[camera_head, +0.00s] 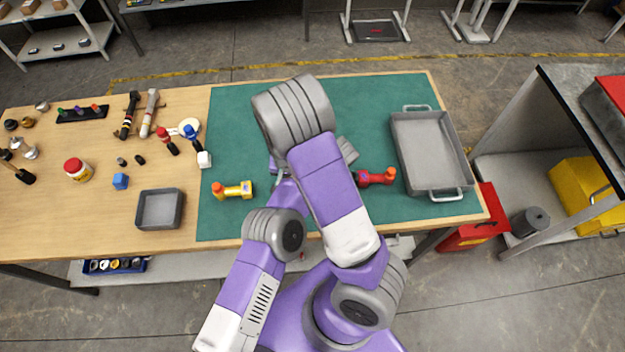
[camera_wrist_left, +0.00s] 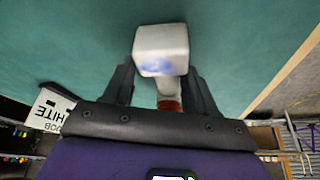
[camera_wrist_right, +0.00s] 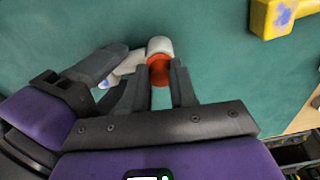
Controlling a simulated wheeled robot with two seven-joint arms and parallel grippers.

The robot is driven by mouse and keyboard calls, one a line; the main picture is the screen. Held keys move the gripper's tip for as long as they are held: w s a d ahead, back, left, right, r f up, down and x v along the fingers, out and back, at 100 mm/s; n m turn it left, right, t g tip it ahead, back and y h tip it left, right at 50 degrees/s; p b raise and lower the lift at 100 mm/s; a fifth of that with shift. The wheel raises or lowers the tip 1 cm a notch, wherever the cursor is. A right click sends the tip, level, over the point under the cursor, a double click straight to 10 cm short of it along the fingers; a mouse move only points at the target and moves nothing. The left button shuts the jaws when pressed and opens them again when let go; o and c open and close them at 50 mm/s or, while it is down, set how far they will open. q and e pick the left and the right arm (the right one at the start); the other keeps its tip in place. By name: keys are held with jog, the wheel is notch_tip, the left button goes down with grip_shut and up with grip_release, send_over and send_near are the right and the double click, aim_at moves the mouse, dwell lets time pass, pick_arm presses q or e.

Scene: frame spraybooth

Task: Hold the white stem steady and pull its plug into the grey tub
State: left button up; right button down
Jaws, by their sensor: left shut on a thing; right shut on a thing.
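The white stem (camera_wrist_left: 160,45), a block with a blue smear, is between the fingers of my left gripper (camera_wrist_left: 160,82), shut on it. Its red-orange plug shows below it (camera_wrist_left: 169,105). In the right wrist view the white stem (camera_wrist_right: 158,45) has the plug (camera_wrist_right: 159,70) at its end, and my right gripper (camera_wrist_right: 161,72) is shut on that plug. The plug still touches the stem. In the head view my arms hide both grippers and the white stem. A small grey tub (camera_head: 142,210) stands on the wood left of the green mat.
A yellow stem (camera_head: 240,189) with an orange plug and a red stem (camera_head: 370,178) lie on the green mat (camera_head: 380,100). A large grey handled tray (camera_head: 430,150) stands at the right. Tools and jars crowd the table's left. A job card (camera_wrist_left: 55,110) shows WHITE.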

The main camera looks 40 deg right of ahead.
pick_arm(q)
jog(key=shift+s, duration=0.1)
pick_arm(e)
jog(key=shift+w+r, duration=0.1)
jog(key=shift+r, duration=0.3)
jog(key=shift+r, duration=2.1)
pick_arm(q)
jog(key=o, duration=1.2)
jog(key=v, duration=1.2)
jog(key=shift+a, duration=0.1)
